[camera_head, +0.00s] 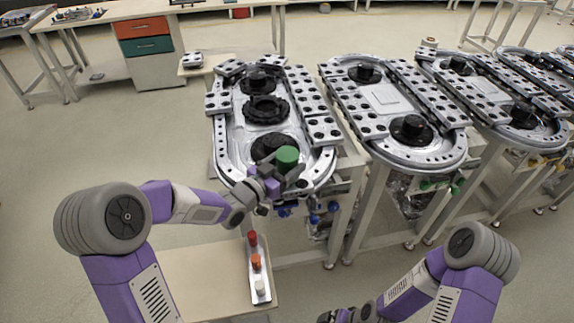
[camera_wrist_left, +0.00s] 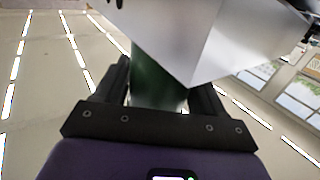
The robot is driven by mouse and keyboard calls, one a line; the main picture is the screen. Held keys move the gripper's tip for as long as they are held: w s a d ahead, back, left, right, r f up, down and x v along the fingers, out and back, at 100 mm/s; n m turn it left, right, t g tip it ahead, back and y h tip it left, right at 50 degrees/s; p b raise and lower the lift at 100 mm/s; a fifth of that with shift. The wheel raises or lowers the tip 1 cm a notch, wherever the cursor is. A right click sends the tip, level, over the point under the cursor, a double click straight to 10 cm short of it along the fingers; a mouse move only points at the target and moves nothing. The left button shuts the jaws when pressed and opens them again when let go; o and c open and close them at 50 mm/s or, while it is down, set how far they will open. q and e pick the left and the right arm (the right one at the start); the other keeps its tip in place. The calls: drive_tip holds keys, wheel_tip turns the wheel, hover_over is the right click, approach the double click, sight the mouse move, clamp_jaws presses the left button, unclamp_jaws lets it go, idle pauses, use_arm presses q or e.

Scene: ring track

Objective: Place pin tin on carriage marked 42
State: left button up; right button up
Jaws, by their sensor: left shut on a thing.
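My left gripper (camera_head: 283,174) is shut on a green tin (camera_head: 287,157) at the near end of the closest ring track (camera_head: 222,150). In the head view the tin appears over the track's near curve; I cannot tell whether it touches anything below. In the left wrist view the green tin (camera_wrist_left: 155,80) is between the two fingers, and a pale grey block-like thing (camera_wrist_left: 205,40) covers part of it. Perforated carriages (camera_head: 312,100) sit along the track; no number 42 is readable. My right gripper (camera_head: 335,316) is at the bottom edge, partly cut off, its jaws unclear.
A narrow tray (camera_head: 252,292) holding a red tin (camera_head: 252,239), an orange tin (camera_head: 256,262) and a white tin (camera_head: 260,287) lies on a low table (camera_head: 205,275) in front. More ring tracks (camera_head: 400,150) stand to the right. A workbench with drawers (camera_head: 147,48) is at the back left.

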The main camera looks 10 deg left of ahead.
use_arm(q)
drive_tip(key=shift+r, duration=0.15)
drive_tip(key=o, duration=0.7)
drive_tip(key=shift+f, duration=0.25)
drive_tip(key=o, duration=0.4)
drive_tip(key=shift+r, duration=0.15)
drive_tip(key=shift+s+a+r, duration=0.1)
drive_tip(key=shift+s+r, duration=0.05)
drive_tip(key=p+v, duration=0.1)
drive_tip(key=v, duration=1)
drive_tip(key=shift+s+a, duration=0.2)
drive_tip(key=shift+s, duration=0.15)
